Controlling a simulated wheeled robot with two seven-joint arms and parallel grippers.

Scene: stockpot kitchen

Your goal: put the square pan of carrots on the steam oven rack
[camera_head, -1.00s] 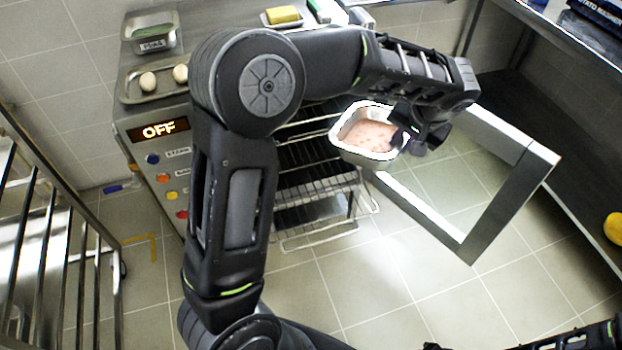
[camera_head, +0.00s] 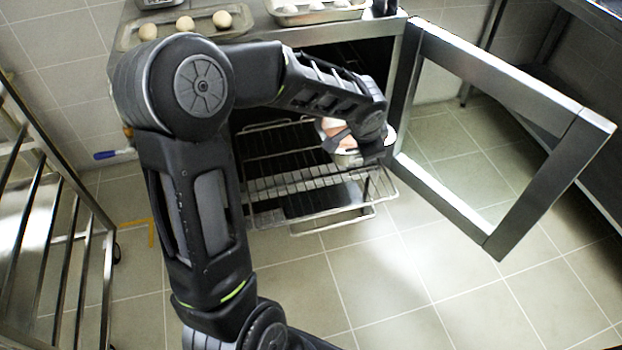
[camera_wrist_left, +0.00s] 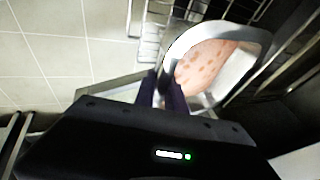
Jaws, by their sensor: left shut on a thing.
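The square pan (camera_head: 346,159) is a light metal pan with pinkish-orange contents. It is partly hidden behind my left gripper (camera_head: 342,140) in the head view. In the left wrist view the pan (camera_wrist_left: 254,48) shows its spotted contents, and the fingers (camera_wrist_left: 162,92) are shut on its near wall. The steam oven racks (camera_head: 300,184) are wire shelves sticking out of the open oven at more than one level. The pan appears over the right part of the racks; I cannot tell whether it touches them. My right gripper is not in view.
The oven door (camera_head: 505,235) stands wide open to the right of the racks. A tray of eggs (camera_head: 137,36) and another tray (camera_head: 283,18) rest on the oven top. A metal rack trolley (camera_head: 62,215) stands at the left. The floor in front is clear.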

